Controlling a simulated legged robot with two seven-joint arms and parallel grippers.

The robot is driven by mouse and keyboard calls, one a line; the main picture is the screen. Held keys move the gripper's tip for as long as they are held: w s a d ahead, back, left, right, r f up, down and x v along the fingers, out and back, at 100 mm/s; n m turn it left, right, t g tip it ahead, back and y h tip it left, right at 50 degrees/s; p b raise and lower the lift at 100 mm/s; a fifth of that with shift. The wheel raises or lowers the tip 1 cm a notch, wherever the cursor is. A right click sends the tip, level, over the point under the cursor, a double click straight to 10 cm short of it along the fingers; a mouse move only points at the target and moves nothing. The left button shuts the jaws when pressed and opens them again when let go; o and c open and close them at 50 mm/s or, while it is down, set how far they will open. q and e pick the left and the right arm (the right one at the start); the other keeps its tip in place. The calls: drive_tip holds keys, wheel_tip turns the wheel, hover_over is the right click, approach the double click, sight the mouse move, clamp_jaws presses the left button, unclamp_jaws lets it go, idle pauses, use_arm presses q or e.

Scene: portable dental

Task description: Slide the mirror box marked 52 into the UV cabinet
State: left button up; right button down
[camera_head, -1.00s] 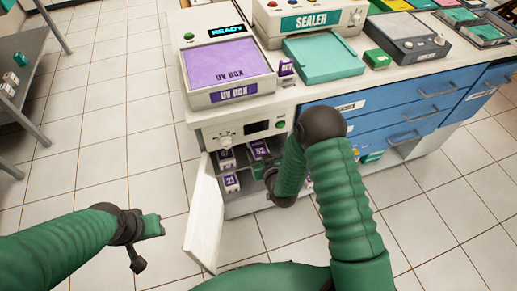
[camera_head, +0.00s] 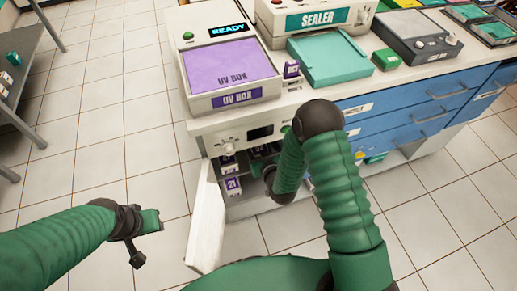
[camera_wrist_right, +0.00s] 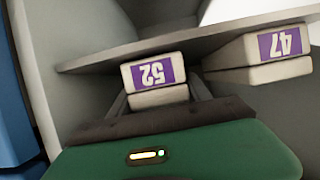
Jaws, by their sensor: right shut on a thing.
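The mirror box marked 52 (camera_wrist_right: 158,77) is pale with a purple label, which looks inverted in the right wrist view. My right gripper (camera_wrist_right: 160,92) is shut on it, one finger on each side. The box is at the edge of a grey shelf (camera_wrist_right: 95,63) inside the UV cabinet (camera_head: 212,142); how deep it sits I cannot tell. In the head view my right arm and the cabinet's shadow mostly hide it. The cabinet's white door (camera_head: 207,222) stands open. My left gripper (camera_head: 147,240) is open and empty above the floor, left of the door.
A box marked 47 (camera_wrist_right: 271,52) is right of box 52 in the wrist view. A box marked 21 (camera_head: 233,186) is lower in the cabinet. The UV box unit (camera_head: 232,75) and sealer (camera_head: 318,18) stand on the counter.

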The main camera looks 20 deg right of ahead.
drive_tip(key=shift+w, duration=0.15)
drive_tip(key=c, duration=0.8)
unclamp_jaws()
drive_tip(key=o, duration=0.4)
